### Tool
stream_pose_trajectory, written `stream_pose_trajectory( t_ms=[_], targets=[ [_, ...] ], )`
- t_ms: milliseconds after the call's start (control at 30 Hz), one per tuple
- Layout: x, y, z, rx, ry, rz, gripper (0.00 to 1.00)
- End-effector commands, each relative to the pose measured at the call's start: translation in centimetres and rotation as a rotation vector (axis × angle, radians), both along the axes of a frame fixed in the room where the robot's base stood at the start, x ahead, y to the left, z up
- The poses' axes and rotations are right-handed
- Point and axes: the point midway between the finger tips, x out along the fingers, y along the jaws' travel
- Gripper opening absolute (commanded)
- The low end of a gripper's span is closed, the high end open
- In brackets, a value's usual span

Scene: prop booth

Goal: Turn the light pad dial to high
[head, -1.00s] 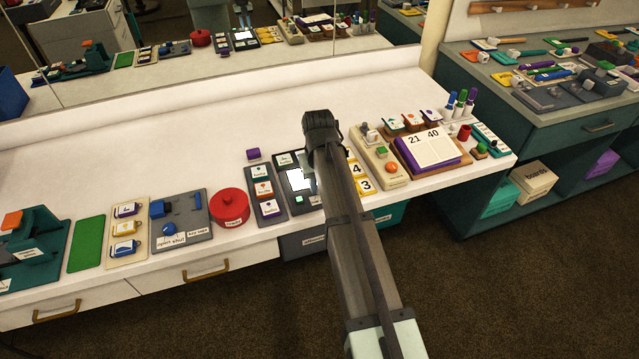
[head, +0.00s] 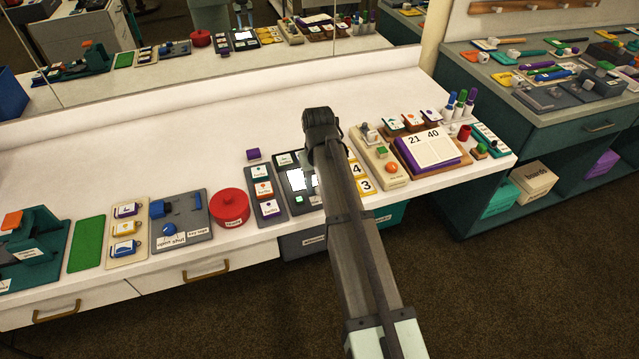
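The light pad (head: 297,179) is a dark panel with a bright white lit square, near the middle of the white counter. A small green piece (head: 299,201) sits at its lower part. Its dial is not clear; my arm hides the pad's right side. My gripper (head: 314,166) points down beside the arm's end, over the right part of the pad. Its fingers are mostly hidden behind the arm, so I cannot tell whether they are open or touching anything.
Left of the pad stand a dark card board (head: 267,208) and a red round pot (head: 230,207). To the right are yellow number cards (head: 364,185), a beige button board (head: 379,155) and a flip calendar (head: 432,147).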

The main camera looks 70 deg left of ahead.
Motion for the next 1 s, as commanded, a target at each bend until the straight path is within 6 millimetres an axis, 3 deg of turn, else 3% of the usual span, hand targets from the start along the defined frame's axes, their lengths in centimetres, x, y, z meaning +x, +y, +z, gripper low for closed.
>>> stream_pose_trajectory(
  t_ms=[600, 800, 1000],
  targets=[
    [-0.1, 0.1, 10.3, 0.002, 0.000, 0.000, 0.53],
    [-0.2, 0.1, 12.3, 0.001, 0.000, 0.000, 0.53],
    [-0.2, 0.0, 13.0, 0.000, 0.000, 0.000, 0.53]
  ],
)
